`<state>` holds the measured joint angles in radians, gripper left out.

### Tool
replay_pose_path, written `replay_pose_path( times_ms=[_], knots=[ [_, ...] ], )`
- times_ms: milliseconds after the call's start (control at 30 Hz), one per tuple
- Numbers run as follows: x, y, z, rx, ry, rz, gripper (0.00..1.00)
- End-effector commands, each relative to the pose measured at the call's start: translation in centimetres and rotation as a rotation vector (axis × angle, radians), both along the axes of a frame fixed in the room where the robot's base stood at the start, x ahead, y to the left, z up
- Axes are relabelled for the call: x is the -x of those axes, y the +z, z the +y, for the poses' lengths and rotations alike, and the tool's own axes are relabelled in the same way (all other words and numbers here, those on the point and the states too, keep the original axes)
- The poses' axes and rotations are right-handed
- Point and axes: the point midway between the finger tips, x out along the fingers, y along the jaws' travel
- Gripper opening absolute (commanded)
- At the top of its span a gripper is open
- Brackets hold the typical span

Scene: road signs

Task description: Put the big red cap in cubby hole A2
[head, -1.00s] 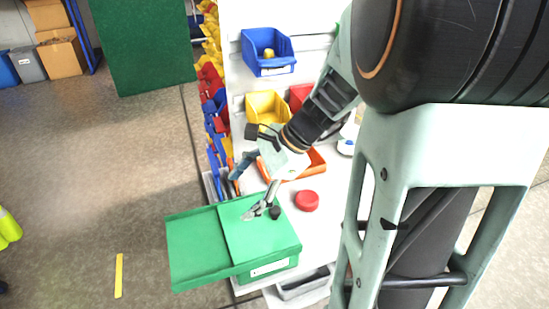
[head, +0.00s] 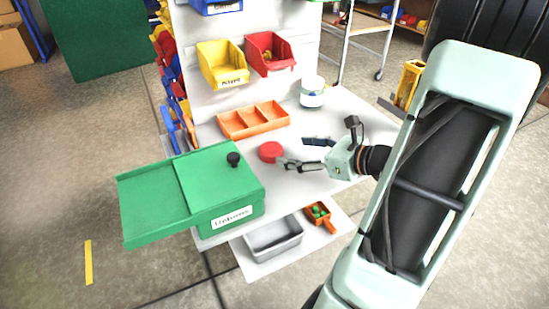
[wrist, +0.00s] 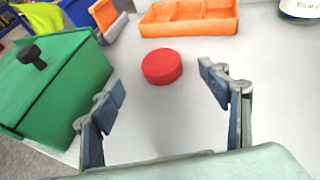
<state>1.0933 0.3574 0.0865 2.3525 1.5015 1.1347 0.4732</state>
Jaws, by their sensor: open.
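The big red cap (head: 271,152) lies flat on the white table, between the green box and my gripper. My gripper (head: 296,153) is open and empty, low over the table just right of the cap. In the wrist view the cap (wrist: 162,66) appears ahead of the fingertips, between the lines of the two fingers, with no visible contact. An orange tray (head: 253,131) with three compartments sits behind the cap and looks empty. It also shows in the wrist view (wrist: 188,28). No A2 label is readable.
A green box (head: 231,205) with a black-knobbed lid stands left of the cap. A white jar (head: 312,93) stands at the back right. Yellow (head: 222,65) and red (head: 270,54) bins hang on the back panel. A grey bin (head: 273,242) sits on the lower shelf.

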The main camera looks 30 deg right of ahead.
Motion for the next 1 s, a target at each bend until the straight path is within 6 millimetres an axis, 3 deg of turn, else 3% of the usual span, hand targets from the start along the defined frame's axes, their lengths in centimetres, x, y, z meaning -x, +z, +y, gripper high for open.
replay_pose_path(
  times_ms=[200, 367, 700, 1000],
  knots=[
    [-2.9, -1.4, 1.5, 0.000, 0.007, 0.000, 0.69],
    [-3.8, -1.7, 1.9, 0.001, 0.006, 0.001, 0.69],
    [-7.5, -3.7, 3.6, 0.001, 0.007, 0.001, 0.69],
    [-7.9, -3.7, 3.7, 0.002, 0.005, 0.000, 0.68]
  ],
)
